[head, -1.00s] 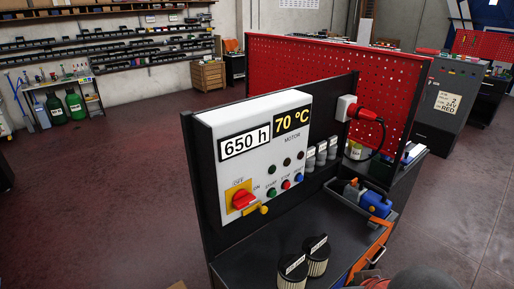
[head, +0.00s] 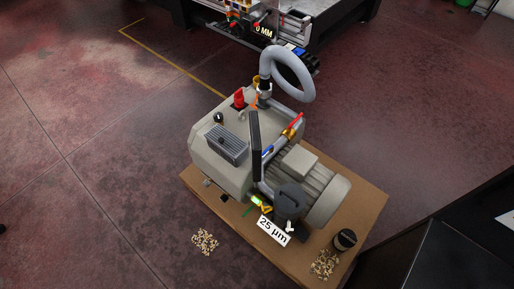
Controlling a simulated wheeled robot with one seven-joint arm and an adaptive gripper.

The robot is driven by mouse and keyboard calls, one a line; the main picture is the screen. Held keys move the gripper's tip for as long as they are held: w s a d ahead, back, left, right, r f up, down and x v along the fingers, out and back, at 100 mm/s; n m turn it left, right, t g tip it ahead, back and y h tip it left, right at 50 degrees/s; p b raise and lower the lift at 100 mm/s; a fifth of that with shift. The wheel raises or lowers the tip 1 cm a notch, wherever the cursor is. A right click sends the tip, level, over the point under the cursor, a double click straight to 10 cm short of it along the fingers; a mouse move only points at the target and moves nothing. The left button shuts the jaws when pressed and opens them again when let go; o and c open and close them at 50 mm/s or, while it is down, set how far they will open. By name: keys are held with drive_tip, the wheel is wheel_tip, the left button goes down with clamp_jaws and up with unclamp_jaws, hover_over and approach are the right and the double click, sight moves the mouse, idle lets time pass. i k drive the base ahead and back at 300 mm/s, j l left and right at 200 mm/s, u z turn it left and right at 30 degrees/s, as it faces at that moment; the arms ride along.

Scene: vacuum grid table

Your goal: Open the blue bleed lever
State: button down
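A grey vacuum pump (head: 208,150) with a ribbed motor (head: 318,190) stands on a brown board on the floor. A small blue piece (head: 267,151), which looks like the blue bleed lever, sits on the pipework in the middle of the pump, just right of an upright black plate (head: 255,145). Its exact position is too small to tell. A red lever (head: 296,121) is on a brass valve (head: 288,134) up and right of it. My gripper is not in view.
A grey hose (head: 307,80) loops up behind the pump. A "25 µm" label (head: 273,231) and a dark canister (head: 344,240) are at the front. Small pale pellets lie on the floor (head: 205,241) and board (head: 324,264). A dark cabinet is at right; the floor at left is clear.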

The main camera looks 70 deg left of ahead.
sight(271, 146)
drive_tip(key=i+j+u, duration=0.1)
drive_tip(key=u, duration=2.4)
drive_tip(key=i+j+z, duration=0.1)
drive_tip(key=j, duration=0.25)
drive_tip(key=i+j+z, duration=0.15)
drive_tip(key=j, duration=0.25)
drive_tip(key=i+j+z, duration=0.1)
drive_tip(key=j, duration=0.3)
drive_tip(key=i+j+z, duration=0.1)
drive_tip(key=j, duration=0.3)
drive_tip(key=i+j+z, duration=0.15)
drive_tip(key=j, duration=0.25)
drive_tip(key=i+z, duration=0.15)
drive_tip(key=i, duration=0.25)
